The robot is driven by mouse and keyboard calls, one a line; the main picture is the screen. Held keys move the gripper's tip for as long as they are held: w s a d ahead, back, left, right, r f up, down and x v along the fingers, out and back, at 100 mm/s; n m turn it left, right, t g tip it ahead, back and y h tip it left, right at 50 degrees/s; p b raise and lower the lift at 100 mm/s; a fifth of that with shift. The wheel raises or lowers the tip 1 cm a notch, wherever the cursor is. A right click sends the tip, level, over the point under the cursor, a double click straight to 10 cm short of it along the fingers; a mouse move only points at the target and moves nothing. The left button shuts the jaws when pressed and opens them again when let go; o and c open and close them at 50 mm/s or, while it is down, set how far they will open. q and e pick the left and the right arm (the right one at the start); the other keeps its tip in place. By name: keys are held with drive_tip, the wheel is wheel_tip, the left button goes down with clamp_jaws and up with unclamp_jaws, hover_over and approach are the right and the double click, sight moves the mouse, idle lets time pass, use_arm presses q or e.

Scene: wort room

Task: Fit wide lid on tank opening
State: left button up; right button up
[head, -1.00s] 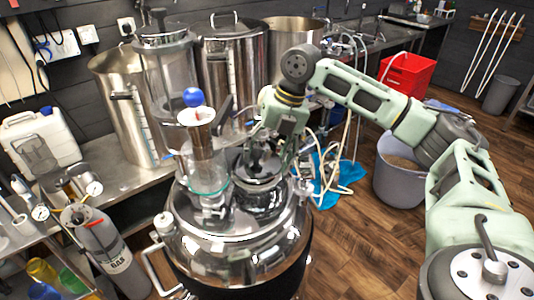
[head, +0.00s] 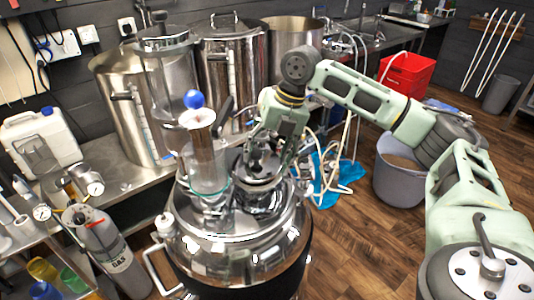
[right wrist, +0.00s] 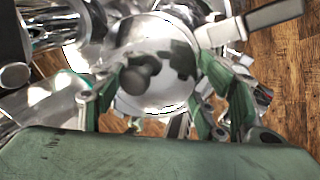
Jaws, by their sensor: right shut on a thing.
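The shiny steel tank (head: 235,248) stands in the middle foreground with a domed top. My right gripper (head: 262,160) is over the right side of its top, by the raised opening neck (head: 258,202). In the right wrist view my right gripper (right wrist: 158,105) has its green fingers on both sides of a round silver lid (right wrist: 158,92) with a dark knob. It is shut on the lid. The fingers and arm hide much of the opening in the head view, so I cannot tell whether the lid is seated. My left gripper is not in view.
A glass cylinder (head: 208,172) with a blue ball on top stands on the tank's left side, close to my gripper. Tall steel pots (head: 232,68) are on the bench behind. A grey bin (head: 398,172) stands on the floor to the right.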

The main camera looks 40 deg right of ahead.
idle(0.3)
drive_tip(key=shift+f, duration=0.8)
idle(0.4)
drive_tip(key=shift+r, duration=0.2)
drive_tip(key=shift+r+p, duration=0.7)
drive_tip(key=shift+p, duration=0.45)
drive_tip(key=shift+p, duration=0.5)
drive_tip(key=shift+f, duration=0.85)
idle(0.6)
drive_tip(key=o, duration=1.2)
